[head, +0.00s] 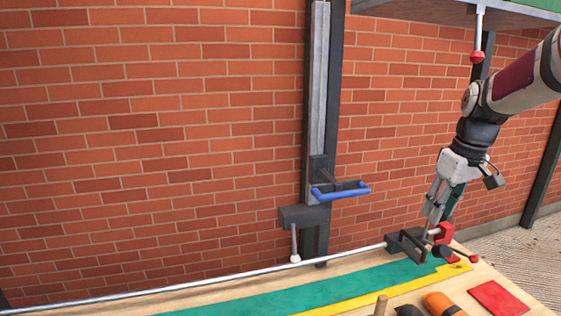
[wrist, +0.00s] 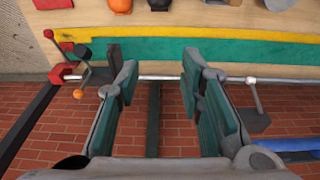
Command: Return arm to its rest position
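My gripper (head: 432,218) hangs from my arm at the right of the head view, pointing down over the right end of the workbench. In the wrist view my gripper (wrist: 160,78) has its two green-padded fingers wide apart, with nothing between them. A long metal bar (head: 190,284) runs along the bench's wall-side edge, and it crosses behind the fingers in the wrist view (wrist: 160,77). A dark clamp block with a red part (head: 440,233) is close to the fingertips in the head view. I cannot tell whether they touch.
A dark upright post with a blue handle (head: 342,191) stands at the brick wall, left of my gripper. A shelf (head: 460,10) with a hanging red-ended rod (head: 477,55) is above. An orange item (head: 443,304) and a red square (head: 499,298) lie on the bench.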

